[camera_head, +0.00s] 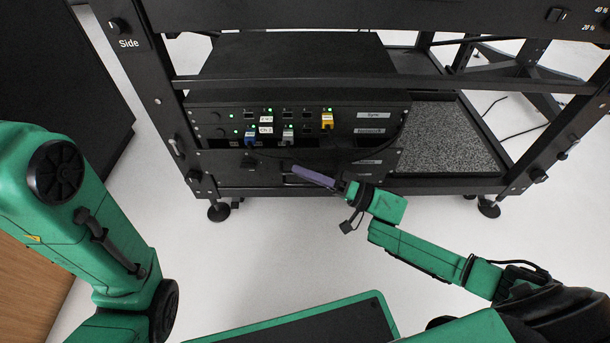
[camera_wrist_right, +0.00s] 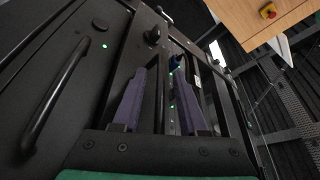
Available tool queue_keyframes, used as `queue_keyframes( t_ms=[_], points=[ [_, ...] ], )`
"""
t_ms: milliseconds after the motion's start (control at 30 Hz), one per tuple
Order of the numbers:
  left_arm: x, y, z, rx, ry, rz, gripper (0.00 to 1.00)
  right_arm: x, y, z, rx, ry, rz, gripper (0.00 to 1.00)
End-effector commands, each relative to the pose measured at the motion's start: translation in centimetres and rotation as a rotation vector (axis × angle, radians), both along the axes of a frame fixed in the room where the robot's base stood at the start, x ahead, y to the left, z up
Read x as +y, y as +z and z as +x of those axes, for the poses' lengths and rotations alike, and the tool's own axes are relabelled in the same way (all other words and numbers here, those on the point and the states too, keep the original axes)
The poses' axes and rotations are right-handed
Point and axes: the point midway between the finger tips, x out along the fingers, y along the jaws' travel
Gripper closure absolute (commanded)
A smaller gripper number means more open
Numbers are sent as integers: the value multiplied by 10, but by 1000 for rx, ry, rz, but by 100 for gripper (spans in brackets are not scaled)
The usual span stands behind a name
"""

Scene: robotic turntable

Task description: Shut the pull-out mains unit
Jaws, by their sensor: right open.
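What looks like the mains unit is the plain black panel (camera_head: 222,163) low in the rack, under the row of sockets. How far it stands out is hard to tell. My right gripper (camera_head: 297,171) has its purple fingers in front of this panel and hides part of it. In the right wrist view the two purple fingers (camera_wrist_right: 164,78) are apart, with dark panel edges behind and between them. Nothing is clearly held there. A black bar handle (camera_wrist_right: 58,95) stands to the left of the fingers. My left gripper is outside the views; only its green arm shows.
A socket panel with green lights holds a blue plug (camera_head: 249,136), a white plug (camera_head: 288,136) and a yellow plug (camera_head: 327,120), above the fingers. A thin black cable hangs at its right. A grey speckled tray (camera_head: 445,138) lies right of it. The floor (camera_head: 270,250) in front is clear.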

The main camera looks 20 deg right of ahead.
Motion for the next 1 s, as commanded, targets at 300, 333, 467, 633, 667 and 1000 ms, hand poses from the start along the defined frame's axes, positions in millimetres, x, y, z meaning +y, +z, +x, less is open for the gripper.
queue_keyframes(
  t_ms=[300, 333, 467, 633, 667, 1000],
  points=[
    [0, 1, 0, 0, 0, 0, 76, -1, 0, 0, -1, 0, -1, 100],
    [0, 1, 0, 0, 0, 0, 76, -1, 0, 0, -1, 0, -1, 100],
    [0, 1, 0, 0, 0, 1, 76, -1, 0, 0, 0, -1, -1, 100],
    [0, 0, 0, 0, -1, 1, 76, -1, 0, 0, 0, -1, -1, 100],
    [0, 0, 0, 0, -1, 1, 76, -1, 0, 0, 0, -1, -1, 100],
    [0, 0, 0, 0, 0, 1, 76, -1, 0, 0, -1, -1, -2, 100]
  ],
)
